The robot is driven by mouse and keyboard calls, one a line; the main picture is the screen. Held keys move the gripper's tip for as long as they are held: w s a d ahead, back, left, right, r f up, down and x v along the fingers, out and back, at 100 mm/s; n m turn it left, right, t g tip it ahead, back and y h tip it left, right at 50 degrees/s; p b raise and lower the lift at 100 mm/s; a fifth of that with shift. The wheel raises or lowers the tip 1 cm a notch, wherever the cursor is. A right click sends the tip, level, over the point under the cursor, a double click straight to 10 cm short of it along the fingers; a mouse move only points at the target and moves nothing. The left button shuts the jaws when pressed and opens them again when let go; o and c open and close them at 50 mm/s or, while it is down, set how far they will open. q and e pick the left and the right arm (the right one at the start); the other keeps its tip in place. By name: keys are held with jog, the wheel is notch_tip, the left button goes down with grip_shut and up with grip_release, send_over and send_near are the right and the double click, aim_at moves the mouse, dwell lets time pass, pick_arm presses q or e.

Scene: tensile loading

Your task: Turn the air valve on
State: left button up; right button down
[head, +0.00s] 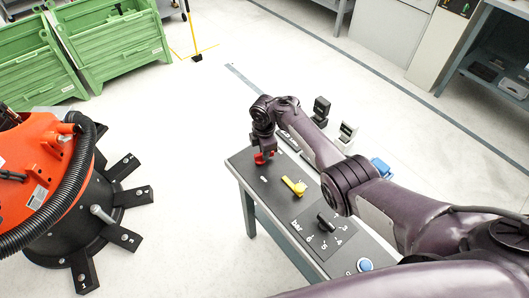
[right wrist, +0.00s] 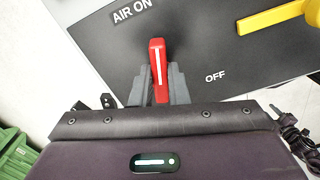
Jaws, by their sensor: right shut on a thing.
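A red valve handle (right wrist: 157,62) with a white stripe stands on a dark panel (right wrist: 100,45) in the right wrist view. The handle lies between the labels "AIR ON" at its upper left and "OFF" at its lower right. My right gripper (right wrist: 160,85) is shut on the red handle, one finger on each side. In the head view, the right gripper (head: 265,153) is at the far left end of the panel table and partly covers the red handle (head: 260,158). My left gripper is not in view.
A yellow handle (head: 294,186), a black pressure knob (head: 327,222) and a blue button (head: 364,264) sit on the same panel. A red and black machine (head: 45,180) stands at the left. Green crates (head: 115,45) stand at the back left. The floor between is open.

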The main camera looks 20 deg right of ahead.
jog(key=shift+w+f+n+b, duration=0.15)
jog(key=shift+n+b, duration=0.35)
jog(key=shift+n, duration=1.2)
jog(key=c, duration=1.4)
grip_release()
jog(key=shift+w+a, duration=0.1)
jog(key=shift+r, duration=0.2)
notch_tip(320, 180, up, 8)
jog(key=shift+f+p, duration=0.2)
jog(key=shift+p, duration=0.8)
